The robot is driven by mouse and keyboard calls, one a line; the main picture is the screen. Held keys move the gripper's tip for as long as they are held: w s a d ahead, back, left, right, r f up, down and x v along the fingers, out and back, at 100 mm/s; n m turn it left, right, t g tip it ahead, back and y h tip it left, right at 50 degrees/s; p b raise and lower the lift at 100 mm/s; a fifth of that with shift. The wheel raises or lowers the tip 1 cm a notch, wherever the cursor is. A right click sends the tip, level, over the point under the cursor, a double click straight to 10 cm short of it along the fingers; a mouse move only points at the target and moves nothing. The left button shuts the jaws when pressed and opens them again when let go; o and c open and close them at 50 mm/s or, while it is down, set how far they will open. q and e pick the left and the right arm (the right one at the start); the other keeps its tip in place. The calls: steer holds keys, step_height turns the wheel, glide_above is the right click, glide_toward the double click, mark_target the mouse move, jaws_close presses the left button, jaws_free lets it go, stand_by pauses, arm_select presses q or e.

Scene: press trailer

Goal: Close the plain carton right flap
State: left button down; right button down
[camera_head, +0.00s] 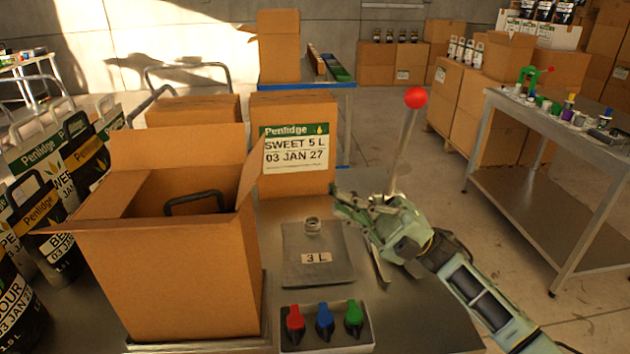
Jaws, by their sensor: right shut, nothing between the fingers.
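The plain carton (175,285) stands upright on the metal table at the left front, with its top open. Its right flap (253,160) stands up and leans outward to the right. Its back flap (178,147) stands raised, and its left flap (95,195) slopes outward. A dark handle (195,197) shows inside the carton. My right gripper (343,203) is shut and empty, right of the carton and clear of the right flap, with its fingers pointing left. My left gripper is not in view.
A labelled carton (297,180) stands behind the right flap. A grey plate (317,265) marked 3 L lies below my right gripper. A box with red, blue and green knobs (325,325) is in front. A red-balled lever (415,98) rises beside my right gripper. Bags (50,220) crowd the left.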

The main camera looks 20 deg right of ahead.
steer(key=p, duration=0.5)
glide_toward(261, 155)
steer(key=w+x, duration=0.1)
steer(key=x, duration=0.5)
steer(key=shift+w+a+p, duration=0.25)
steer(key=shift+a+p, duration=0.05)
steer(key=shift+a, duration=0.05)
steer(key=shift+r+h+p, duration=0.2)
steer(key=shift+h+p, duration=0.2)
steer(key=shift+p, duration=0.2)
